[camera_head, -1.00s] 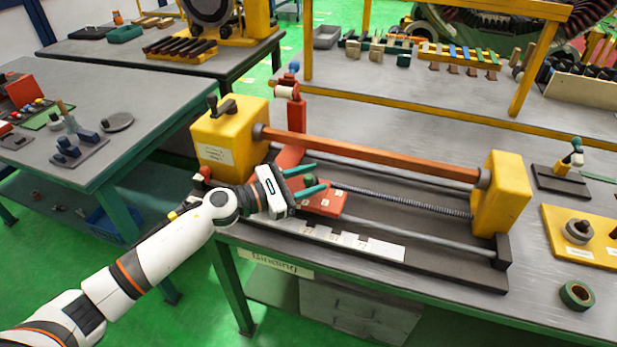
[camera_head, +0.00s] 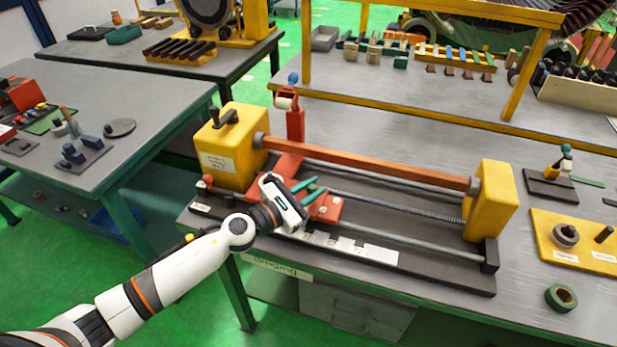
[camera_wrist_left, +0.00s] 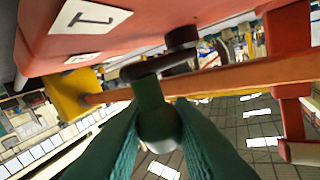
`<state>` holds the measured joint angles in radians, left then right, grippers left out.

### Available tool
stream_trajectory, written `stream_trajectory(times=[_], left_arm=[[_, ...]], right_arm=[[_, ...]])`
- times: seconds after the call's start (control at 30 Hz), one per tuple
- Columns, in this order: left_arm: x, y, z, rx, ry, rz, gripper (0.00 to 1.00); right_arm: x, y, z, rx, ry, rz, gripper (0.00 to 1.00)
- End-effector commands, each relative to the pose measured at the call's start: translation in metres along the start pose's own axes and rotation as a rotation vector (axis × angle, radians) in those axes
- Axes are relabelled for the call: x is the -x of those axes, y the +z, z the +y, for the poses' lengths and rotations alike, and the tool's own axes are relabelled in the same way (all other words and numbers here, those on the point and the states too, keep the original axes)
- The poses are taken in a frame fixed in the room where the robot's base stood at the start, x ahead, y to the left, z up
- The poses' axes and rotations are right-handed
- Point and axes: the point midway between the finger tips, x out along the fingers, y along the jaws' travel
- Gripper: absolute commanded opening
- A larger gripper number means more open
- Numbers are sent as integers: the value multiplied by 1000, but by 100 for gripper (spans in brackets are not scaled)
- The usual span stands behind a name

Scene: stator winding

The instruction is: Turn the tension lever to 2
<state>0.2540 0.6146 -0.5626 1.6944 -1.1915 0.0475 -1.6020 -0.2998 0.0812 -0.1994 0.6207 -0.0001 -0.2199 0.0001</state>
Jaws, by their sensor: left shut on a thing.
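In the left wrist view the tension lever (camera_wrist_left: 146,88) is a dark arm with a round green knob (camera_wrist_left: 160,125), running from a dark pivot beside the red carriage (camera_wrist_left: 190,20). My left gripper (camera_wrist_left: 160,135) is shut on the knob, a green finger on each side. A white label with a 1 (camera_wrist_left: 90,17) is on the red carriage near the lever. No 2 can be read. In the head view my left gripper (camera_head: 314,190) is at the red carriage (camera_head: 328,208) on the winding machine; the lever is too small to make out there. My right gripper is not in view.
The winding machine has yellow end blocks (camera_head: 228,150) and a long orange bar (camera_head: 370,164) above the carriage. A red post (camera_head: 295,122) stands behind. White label plates (camera_head: 345,245) line its front. A green tape roll (camera_head: 560,297) lies at the right.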

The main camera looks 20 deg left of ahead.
Motion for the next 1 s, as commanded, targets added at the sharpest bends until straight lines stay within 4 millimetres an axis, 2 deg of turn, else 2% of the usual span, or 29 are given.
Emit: stream_trajectory(times=[0.03, 0.3, 0.6, 1.0], left_arm=[[-2, -10, 0, 5, -36, -13, 0], [-9, -8, 7, 7, -235, -74, 0], [-15, -6, 9, 1, -382, -119, 0], [-17, -4, 10, 0, -433, -134, 0]], right_arm=[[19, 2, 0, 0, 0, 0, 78], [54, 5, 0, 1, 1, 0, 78], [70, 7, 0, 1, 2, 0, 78], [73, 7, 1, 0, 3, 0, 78]])
